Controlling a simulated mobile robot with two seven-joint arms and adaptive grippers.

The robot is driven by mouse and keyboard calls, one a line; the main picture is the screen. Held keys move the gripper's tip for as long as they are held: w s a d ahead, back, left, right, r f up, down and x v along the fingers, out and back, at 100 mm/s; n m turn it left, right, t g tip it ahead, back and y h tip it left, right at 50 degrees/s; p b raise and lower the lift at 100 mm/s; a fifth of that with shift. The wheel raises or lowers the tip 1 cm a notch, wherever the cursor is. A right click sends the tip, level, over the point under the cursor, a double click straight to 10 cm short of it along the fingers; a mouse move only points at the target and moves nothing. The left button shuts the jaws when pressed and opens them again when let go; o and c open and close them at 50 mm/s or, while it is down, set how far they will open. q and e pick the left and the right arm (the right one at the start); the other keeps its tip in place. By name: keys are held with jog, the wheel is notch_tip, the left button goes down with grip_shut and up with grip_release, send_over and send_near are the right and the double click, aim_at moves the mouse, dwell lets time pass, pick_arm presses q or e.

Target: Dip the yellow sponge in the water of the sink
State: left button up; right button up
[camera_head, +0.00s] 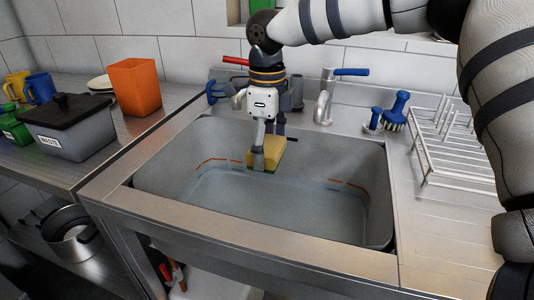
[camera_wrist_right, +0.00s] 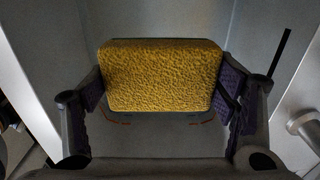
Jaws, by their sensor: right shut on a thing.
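The yellow sponge (camera_head: 268,153) is in my right gripper (camera_head: 268,150), over the back part of the sink (camera_head: 160,165). In the right wrist view the sponge (camera_wrist_right: 160,75) sits between both fingers of the gripper (camera_wrist_right: 160,100), which touch its two sides. Water (camera_head: 270,205) covers the bottom of the sink, with orange and blue marks along its edge. The sponge appears inside the basin below the rim; I cannot tell if its underside touches the water. My left gripper is not in view.
The tap (camera_head: 325,95) stands behind the sink. Blue brushes (camera_head: 395,110) and a wire dish rack (camera_head: 450,140) are to the right. A waste bin (camera_head: 70,130) and an orange container (camera_head: 136,86) stand on the left counter.

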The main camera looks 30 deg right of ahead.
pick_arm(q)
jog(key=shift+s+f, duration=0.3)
pick_arm(e)
notch_tip(320, 180, down, 7)
dwell(0.5)
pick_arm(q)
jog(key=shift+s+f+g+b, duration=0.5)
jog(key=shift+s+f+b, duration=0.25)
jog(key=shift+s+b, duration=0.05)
pick_arm(e)
jog(key=shift+f, duration=3.9)
jog(key=shift+f, duration=0.1)
jog(key=shift+f+b, duration=0.45)
jog(key=shift+f, duration=1.65)
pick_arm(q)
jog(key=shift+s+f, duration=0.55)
pick_arm(e)
jog(key=shift+r, duration=0.2)
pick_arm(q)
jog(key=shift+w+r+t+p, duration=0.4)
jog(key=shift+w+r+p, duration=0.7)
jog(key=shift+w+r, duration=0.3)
pick_arm(e)
notch_tip(320, 180, up, 9)
